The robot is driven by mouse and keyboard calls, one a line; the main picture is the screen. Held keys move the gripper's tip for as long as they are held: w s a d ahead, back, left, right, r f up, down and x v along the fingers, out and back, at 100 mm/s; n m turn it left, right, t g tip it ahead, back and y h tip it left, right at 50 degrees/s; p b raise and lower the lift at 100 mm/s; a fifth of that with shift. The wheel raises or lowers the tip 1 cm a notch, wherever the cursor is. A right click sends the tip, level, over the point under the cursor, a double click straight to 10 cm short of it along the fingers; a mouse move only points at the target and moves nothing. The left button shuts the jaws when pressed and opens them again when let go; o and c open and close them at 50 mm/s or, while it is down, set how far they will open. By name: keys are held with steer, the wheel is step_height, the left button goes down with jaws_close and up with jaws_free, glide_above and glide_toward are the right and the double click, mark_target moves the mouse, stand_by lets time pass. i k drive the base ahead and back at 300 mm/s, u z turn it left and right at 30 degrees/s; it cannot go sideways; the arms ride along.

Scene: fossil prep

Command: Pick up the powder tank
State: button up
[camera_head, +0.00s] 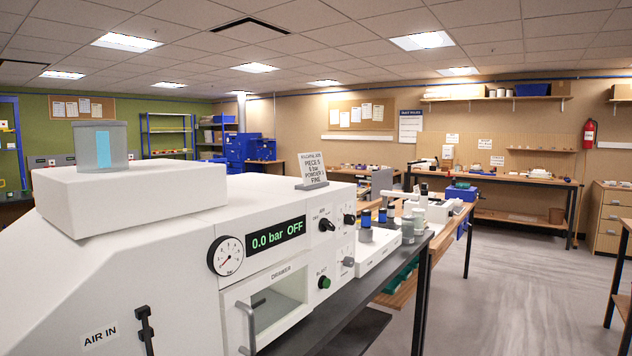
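A grey cylindrical tank (99,146) with a light blue window stands upright on the raised white top of the blasting machine (130,195), at the left. It appears to be the powder tank. Nothing covers its front. My gripper is not in view, so its state cannot be seen.
The machine has a gauge (226,256), a display reading "0.0 bar OFF" and a drawer (270,305). A sign (313,170) stands on its top. Several dark-capped containers stand on a white holder (374,252) beyond. Open floor (530,270) lies at the right.

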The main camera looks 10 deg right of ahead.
mark_target(419, 212)
steer(key=u, duration=0.8)
steer(key=k, duration=0.15)
steer(key=z, duration=2.95)
steer(key=i, duration=1.85)
